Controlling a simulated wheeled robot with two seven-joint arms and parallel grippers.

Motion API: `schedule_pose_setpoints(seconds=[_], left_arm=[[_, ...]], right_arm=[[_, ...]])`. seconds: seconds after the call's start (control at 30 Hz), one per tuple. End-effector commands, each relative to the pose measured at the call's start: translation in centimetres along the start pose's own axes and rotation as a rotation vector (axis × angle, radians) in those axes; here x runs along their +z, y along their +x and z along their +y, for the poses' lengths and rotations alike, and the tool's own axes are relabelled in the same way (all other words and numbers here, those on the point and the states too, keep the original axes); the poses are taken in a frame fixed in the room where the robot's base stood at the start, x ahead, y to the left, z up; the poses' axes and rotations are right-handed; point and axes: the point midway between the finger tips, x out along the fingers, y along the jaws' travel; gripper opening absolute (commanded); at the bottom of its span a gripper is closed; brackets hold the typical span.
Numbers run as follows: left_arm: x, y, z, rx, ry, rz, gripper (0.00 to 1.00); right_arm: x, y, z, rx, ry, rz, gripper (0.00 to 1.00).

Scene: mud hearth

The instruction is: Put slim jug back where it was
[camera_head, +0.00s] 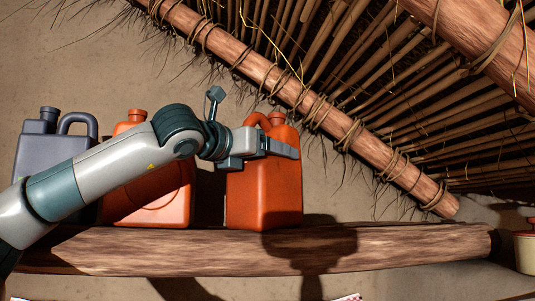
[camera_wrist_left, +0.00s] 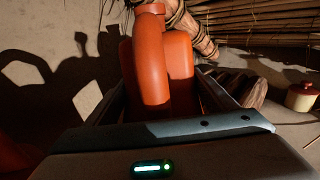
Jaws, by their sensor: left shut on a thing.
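The slim jug (camera_head: 264,190) is orange, with a cap and a handle at its top. It is upright at the wooden shelf (camera_head: 400,250), right of the other jugs. Its base meets the shelf's top edge in the head view; I cannot tell whether it rests there or is slightly above. My left gripper (camera_head: 272,143) is shut on the jug's upper part, just below the handle. In the left wrist view the jug's handle and neck (camera_wrist_left: 155,70) rise between the fingers. My right gripper is not in view.
A wider orange jug (camera_head: 165,200) and a grey jug (camera_head: 38,150) stand on the shelf to the left, partly behind my arm. The shelf is clear to the right. A thatched roof with a sloping beam (camera_head: 330,120) hangs above. A red-lidded pot (camera_head: 525,250) is at the right edge.

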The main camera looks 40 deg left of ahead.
Motion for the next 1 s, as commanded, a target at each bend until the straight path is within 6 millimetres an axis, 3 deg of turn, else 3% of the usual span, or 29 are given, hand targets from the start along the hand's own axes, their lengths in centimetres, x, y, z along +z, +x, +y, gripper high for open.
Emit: schedule_pose_setpoints(seconds=[0.3, 0.33, 0.4, 0.87, 1.0], left_arm=[[0.0, -0.1, 0.0, -0.001, 0.001, -0.006, 0.15], [-0.2, 0.0, 0.0, 0.0, 0.001, 0.0, 0.8], [-0.2, 0.0, 0.0, 0.0, 0.001, 0.0, 0.97], [0.2, 0.0, 0.0, -0.001, 0.001, 0.0, 0.97], [-0.1, -1.1, 0.0, -0.001, 0.0, -0.003, 0.97]], right_arm=[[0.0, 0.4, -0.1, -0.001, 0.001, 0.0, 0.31], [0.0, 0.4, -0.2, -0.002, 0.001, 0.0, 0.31], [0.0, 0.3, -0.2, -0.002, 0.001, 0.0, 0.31], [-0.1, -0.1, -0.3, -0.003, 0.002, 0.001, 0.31], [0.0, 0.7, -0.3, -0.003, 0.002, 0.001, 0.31]])
